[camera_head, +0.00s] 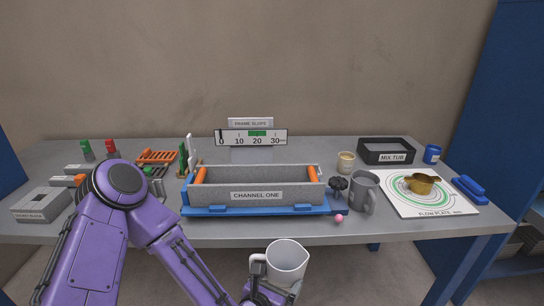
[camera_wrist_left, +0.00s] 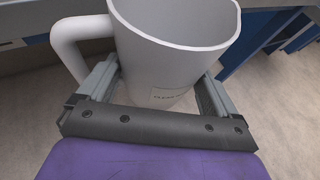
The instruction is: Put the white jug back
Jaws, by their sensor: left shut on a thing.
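The white jug (camera_head: 287,258) is in front of the table's front edge, above the floor, in the head view. It looks roughly upright, with its handle to the left. My left gripper (camera_head: 262,290) is shut on the white jug. In the left wrist view the jug (camera_wrist_left: 170,60) sits between the two fingers of the left gripper (camera_wrist_left: 155,95), with a small label low on its side and the handle left of the fingers. I cannot see into the jug far enough to tell its contents. My right gripper is in neither view.
A grey jug (camera_head: 364,192) stands on the table near the front edge, with a pink ball (camera_head: 339,218) beside it. The grey trough (camera_head: 258,197) marked CHANNEL ONE fills the middle. The flow plate (camera_head: 432,206), mix tub (camera_head: 386,143) and blue clamp-like item (camera_head: 469,188) are at right.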

